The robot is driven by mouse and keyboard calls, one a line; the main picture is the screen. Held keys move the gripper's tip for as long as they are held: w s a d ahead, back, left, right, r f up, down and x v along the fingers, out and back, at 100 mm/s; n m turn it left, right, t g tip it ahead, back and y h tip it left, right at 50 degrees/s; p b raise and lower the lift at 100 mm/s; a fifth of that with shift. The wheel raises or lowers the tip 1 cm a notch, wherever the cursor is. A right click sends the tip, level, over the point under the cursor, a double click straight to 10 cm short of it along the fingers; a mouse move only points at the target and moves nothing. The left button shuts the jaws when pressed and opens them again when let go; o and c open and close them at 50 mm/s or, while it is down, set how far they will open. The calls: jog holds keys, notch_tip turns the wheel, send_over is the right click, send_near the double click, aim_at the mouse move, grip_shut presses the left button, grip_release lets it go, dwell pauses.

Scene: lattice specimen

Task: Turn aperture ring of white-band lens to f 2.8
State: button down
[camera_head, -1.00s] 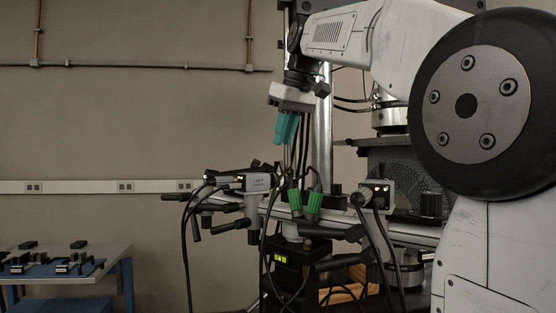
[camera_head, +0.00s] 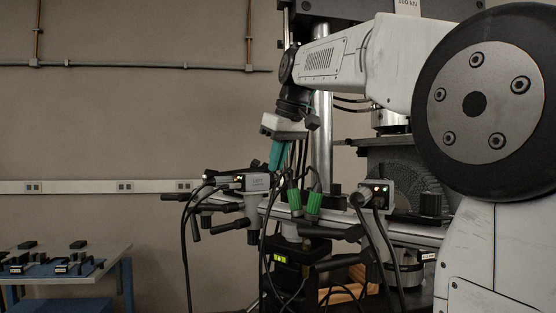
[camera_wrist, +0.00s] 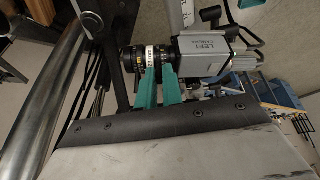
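The white-band lens (camera_wrist: 128,60) is a dark barrel on the grey camera labelled LEFT (camera_wrist: 205,55); its white band (camera_wrist: 150,56) is near the camera body. In the head view the LEFT camera (camera_head: 257,183) sits on the crossbar, and its lens is hard to make out. My gripper (camera_wrist: 159,70) has two teal fingers, apart with a gap between them. One fingertip is by the white band, the other by the camera's front end. I cannot tell whether they touch. In the head view my gripper (camera_head: 277,168) is just above the LEFT camera. The aperture marks are too small to read.
A second camera (camera_head: 376,194) stands on the right of the crossbar. Green-capped connectors (camera_head: 303,200) and loose black cables are close by. A shiny metal column (camera_wrist: 40,85) runs along the left of the wrist view. A blue-legged table (camera_head: 115,262) stands far left.

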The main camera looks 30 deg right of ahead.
jog(key=shift+w+r+g, duration=0.1)
jog(key=shift+w+g, duration=0.6)
jog(key=shift+g, duration=0.5)
jog(key=shift+w+g, duration=0.35)
jog(key=shift+g, duration=0.85)
jog(key=c, duration=1.8)
grip_release()
